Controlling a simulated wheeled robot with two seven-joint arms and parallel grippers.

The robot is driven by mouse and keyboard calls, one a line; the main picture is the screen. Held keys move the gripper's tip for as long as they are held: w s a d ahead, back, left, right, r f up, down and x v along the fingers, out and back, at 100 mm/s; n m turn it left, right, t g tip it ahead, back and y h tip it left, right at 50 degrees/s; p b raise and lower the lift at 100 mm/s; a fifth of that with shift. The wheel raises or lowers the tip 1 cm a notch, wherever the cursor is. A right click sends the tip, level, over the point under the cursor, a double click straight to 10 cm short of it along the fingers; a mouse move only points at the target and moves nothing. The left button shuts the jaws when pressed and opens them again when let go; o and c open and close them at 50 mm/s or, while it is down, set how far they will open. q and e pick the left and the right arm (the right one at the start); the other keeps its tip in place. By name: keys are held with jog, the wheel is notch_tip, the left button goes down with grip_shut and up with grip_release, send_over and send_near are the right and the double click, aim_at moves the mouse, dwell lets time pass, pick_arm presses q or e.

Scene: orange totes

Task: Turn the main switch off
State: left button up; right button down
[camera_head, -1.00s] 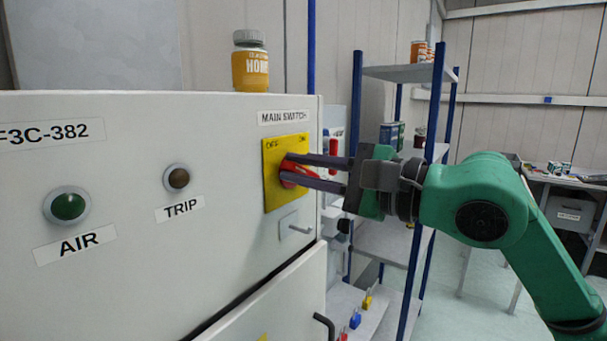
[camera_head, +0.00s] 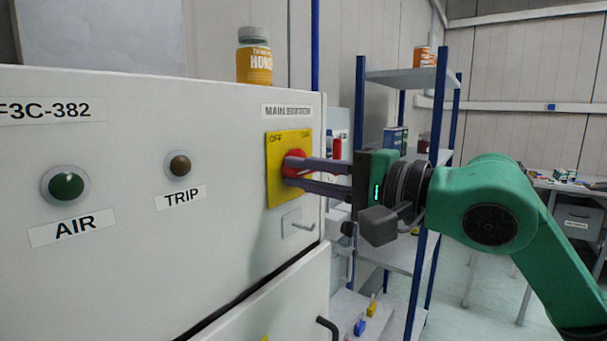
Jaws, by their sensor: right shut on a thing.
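The main switch is a red knob (camera_head: 294,162) on a yellow plate (camera_head: 277,183) with OFF at its upper left and ON at its upper right. It sits on the front of a pale cabinet, under a MAIN SWITCH label (camera_head: 286,111). My right gripper (camera_head: 296,172) reaches in from the right and is shut on the knob, one finger above the other in the picture. The fingers hide part of the knob, so its exact pointing angle is hard to tell. My left gripper is not in view.
A blue-post shelf (camera_head: 443,110) stands behind my right arm. A grey desk (camera_head: 575,187) is at the far right.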

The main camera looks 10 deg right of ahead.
jog(key=shift+f, duration=0.1)
jog(key=c, duration=0.8)
grip_release()
jog(key=shift+s+d+b, duration=0.25)
jog(key=shift+b, duration=0.05)
jog(key=b+v, duration=0.7)
jog(key=v, duration=0.7)
jog(key=shift+a, duration=0.15)
